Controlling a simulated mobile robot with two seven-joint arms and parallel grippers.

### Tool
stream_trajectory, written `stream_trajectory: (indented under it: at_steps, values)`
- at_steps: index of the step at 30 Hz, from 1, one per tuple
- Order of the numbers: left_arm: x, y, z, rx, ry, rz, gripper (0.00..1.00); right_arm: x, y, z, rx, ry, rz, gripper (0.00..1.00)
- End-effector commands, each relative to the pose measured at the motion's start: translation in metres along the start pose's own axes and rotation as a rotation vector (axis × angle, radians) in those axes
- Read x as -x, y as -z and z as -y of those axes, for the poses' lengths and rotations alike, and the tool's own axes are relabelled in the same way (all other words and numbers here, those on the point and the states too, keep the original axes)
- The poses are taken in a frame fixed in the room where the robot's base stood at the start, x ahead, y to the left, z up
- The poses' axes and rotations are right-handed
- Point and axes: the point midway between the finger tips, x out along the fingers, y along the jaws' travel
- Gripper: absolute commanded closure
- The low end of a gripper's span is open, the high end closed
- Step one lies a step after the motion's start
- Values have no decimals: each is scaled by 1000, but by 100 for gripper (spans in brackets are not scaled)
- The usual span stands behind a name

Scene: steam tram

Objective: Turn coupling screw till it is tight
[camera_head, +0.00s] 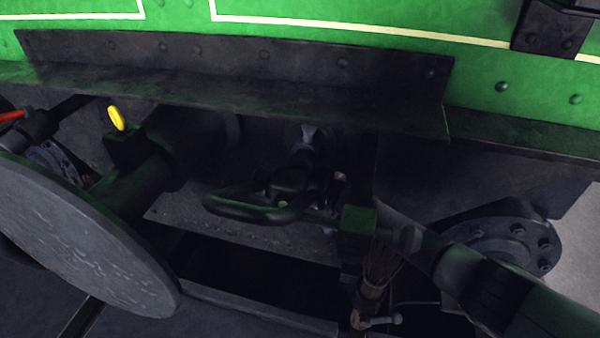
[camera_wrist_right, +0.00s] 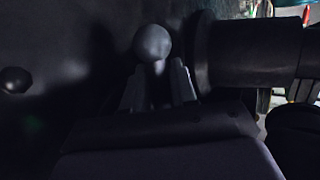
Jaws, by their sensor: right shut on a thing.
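The dark coupling (camera_head: 290,183) hangs below the green beam in the middle of the head view, with a rounded loop (camera_head: 250,208) reaching to the left. In the right wrist view a grey ball (camera_wrist_right: 153,42) stands at the end of a short stalk, which looks like the coupling screw's handle. My right gripper (camera_wrist_right: 158,82) is shut on this handle just below the ball. In the head view my right arm comes in from the lower right and my right gripper (camera_head: 339,195) is at the coupling's right side, its fingers dark and hard to make out. My left gripper is not in view.
A bolted round flange (camera_head: 505,240) is behind my right arm. A hose (camera_head: 378,270) hangs below the gripper. A dark ledge (camera_head: 230,85) overhangs the coupling.

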Motion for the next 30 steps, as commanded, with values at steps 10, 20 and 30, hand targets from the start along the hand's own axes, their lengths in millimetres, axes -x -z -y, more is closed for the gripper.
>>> stream_trajectory:
  at_steps: [10,20,30]
  values:
    - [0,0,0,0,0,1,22,0,-2,0,0,-1,2,52]
    - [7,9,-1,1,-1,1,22,12,1,0,-1,0,1,52]
    - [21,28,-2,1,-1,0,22,52,1,0,-1,0,3,52]
